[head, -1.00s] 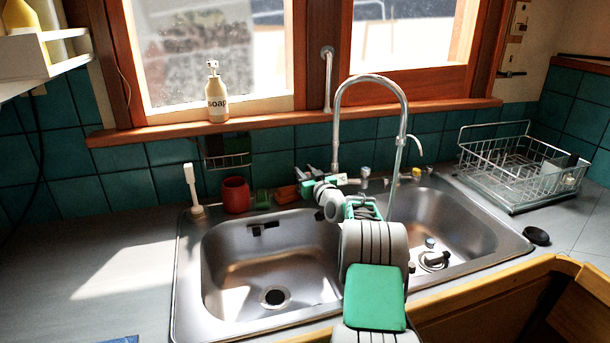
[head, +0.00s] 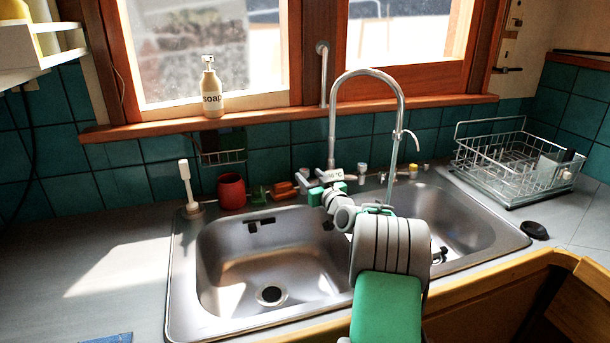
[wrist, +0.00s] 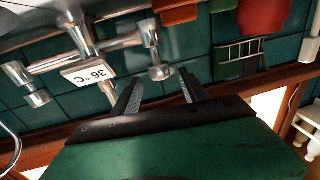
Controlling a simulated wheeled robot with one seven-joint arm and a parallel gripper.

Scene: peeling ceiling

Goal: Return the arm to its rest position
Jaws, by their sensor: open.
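My arm (head: 388,300) reaches from the bottom of the head view over the front rim and the double sink toward the faucet base. In the wrist view my gripper (wrist: 160,90) is open, with its two dark fingers apart and nothing between them. In the head view the fingers are small and hard to make out beside the faucet. The faucet body with its white 36 °C display (wrist: 87,72) shows close by in the wrist view, left of the fingers. Whether the arm touches the faucet cannot be told.
The tall curved faucet (head: 368,76) stands close to my arm. A red cup (head: 231,191), a white-handled brush (head: 186,180) and orange and green items line the sink's back edge. A soap bottle (head: 212,95) stands on the sill. A wire dish rack (head: 515,170) is at right.

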